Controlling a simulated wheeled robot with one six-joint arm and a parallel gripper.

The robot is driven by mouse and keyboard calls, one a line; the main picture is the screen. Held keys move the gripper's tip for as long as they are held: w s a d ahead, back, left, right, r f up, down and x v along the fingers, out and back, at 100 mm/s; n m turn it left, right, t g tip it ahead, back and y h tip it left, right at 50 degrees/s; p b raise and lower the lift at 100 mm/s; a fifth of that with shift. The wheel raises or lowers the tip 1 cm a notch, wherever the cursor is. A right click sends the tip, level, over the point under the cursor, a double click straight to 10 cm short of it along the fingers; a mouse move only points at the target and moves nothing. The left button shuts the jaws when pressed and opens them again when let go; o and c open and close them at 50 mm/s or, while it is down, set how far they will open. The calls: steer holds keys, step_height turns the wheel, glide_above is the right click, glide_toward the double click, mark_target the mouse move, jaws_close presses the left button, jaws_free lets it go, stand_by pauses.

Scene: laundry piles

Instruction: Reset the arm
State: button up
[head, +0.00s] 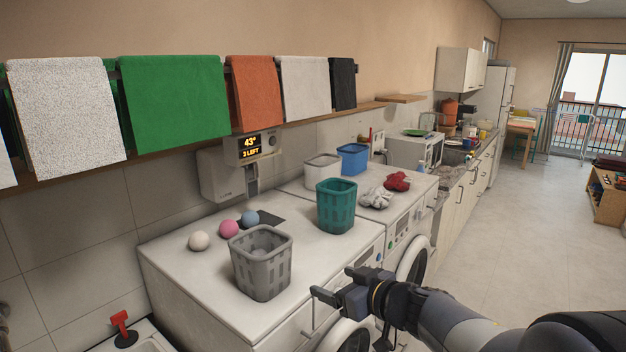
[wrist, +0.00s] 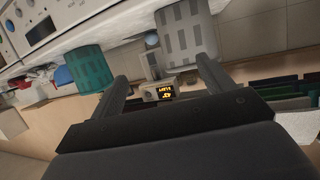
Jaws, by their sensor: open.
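My gripper (head: 318,312) is open and empty. In the head view it is in front of the washing machines, near the front edge of the white machine top. My arm (head: 450,315) reaches in from the lower right. In the wrist view, which is turned upside down, the two fingers of my gripper (wrist: 163,75) stand apart with nothing between them. The grey basket (head: 262,265) stands on the machine top, left of and beyond my gripper, apart from it. The teal basket (head: 337,207) stands farther back; it also shows in the wrist view (wrist: 88,70).
A white basket (head: 322,171), a blue basket (head: 353,158), a grey-white cloth pile (head: 376,198) and a red one (head: 397,181) sit on the far machine. Three balls, including a pink one (head: 229,229), lie near the wall. Open floor (head: 530,260) lies to the right.

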step_height(320, 180, down, 10)
steer(key=d+m+t+h, duration=0.1)
steer(key=d+m+h, duration=0.1)
steer(key=shift+s+d+t, duration=0.15)
steer(key=shift+s+t, duration=0.15)
steer(key=shift+s, duration=0.15)
steer(key=shift+h, duration=0.3)
